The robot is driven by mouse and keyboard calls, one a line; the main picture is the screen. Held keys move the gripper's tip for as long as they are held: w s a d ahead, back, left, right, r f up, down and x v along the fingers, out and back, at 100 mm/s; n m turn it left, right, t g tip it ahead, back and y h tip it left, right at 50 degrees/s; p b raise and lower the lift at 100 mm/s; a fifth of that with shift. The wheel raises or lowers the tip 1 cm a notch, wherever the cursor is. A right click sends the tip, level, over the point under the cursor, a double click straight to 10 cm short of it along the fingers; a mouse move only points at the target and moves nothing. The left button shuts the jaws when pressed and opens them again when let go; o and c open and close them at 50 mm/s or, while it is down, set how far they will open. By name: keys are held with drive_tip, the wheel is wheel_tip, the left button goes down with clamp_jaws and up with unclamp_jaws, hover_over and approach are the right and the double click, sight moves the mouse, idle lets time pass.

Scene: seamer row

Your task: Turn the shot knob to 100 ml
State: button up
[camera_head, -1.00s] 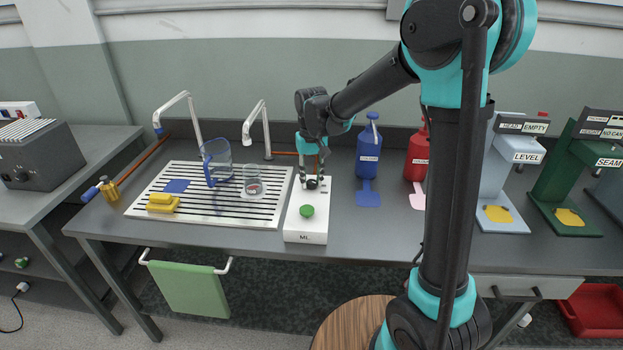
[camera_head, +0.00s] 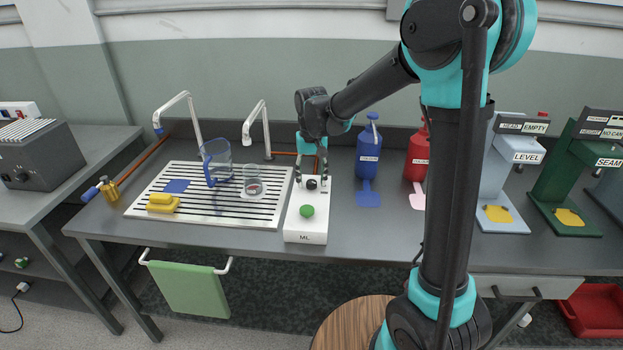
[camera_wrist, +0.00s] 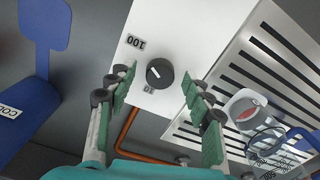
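The shot knob (camera_wrist: 159,73) is a round black dial with a light pointer mark, on a white box (camera_head: 306,226) marked ML. In the wrist view the pointer slants towards the upper left, on the side of the printed 100 label (camera_wrist: 136,41). A smaller label (camera_wrist: 149,89) lies below the knob, too small to read surely. My gripper (camera_wrist: 158,77) is open, with one green-padded finger on each side of the knob and a gap to it. In the head view my gripper (camera_head: 312,178) stands over the knob at the box's back end.
A green button (camera_head: 307,211) sits on the front part of the box. A slotted drain tray (camera_head: 223,217) with a jug (camera_head: 215,161) and a glass beaker (camera_head: 253,181) is to the left. A blue bottle (camera_head: 368,155) and a red bottle (camera_head: 417,157) stand to the right.

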sight(312, 182)
wheel_tip(312, 182, up, 12)
idle(0.7)
